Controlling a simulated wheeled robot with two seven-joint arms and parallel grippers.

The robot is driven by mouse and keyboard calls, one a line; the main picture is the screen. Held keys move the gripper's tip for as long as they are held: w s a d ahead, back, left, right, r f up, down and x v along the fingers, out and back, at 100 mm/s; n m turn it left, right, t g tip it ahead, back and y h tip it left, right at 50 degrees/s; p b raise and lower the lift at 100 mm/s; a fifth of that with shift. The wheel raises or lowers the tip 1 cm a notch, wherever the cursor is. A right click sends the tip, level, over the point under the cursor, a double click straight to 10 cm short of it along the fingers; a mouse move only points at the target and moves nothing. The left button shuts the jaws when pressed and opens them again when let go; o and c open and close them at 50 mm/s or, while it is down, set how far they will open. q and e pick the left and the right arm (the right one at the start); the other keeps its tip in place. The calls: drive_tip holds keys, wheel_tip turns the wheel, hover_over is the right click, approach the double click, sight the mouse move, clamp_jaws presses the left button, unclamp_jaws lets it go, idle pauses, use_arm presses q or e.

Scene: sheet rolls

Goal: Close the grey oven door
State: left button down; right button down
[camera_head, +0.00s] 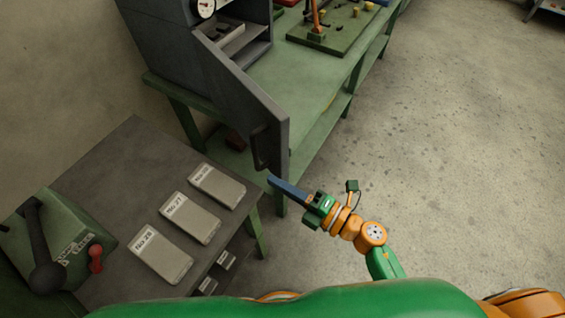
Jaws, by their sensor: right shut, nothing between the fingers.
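The grey oven (165,32) stands on a green workbench at the upper left, with a round dial on its upper front. Its grey door (236,85) is swung open toward me, and a rack shows inside the oven behind it. A dark handle (261,148) sits near the door's free end. My right gripper (272,180) is shut and empty. Its fingertips are just below the handle, close to the lower part of the door's free end; I cannot tell whether they touch it. My left gripper is not in view.
A dark table (110,165) at the lower left carries several labelled pale blocks (190,217) and a green lever machine (55,245). The green workbench (320,105) runs to the back, with a green board (335,32) on it. The floor (450,150) at the right is clear.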

sight(282, 168)
drive_tip(key=w, duration=0.4)
drive_tip(key=shift+d+p, duration=0.3)
drive_tip(key=shift+d, duration=0.1)
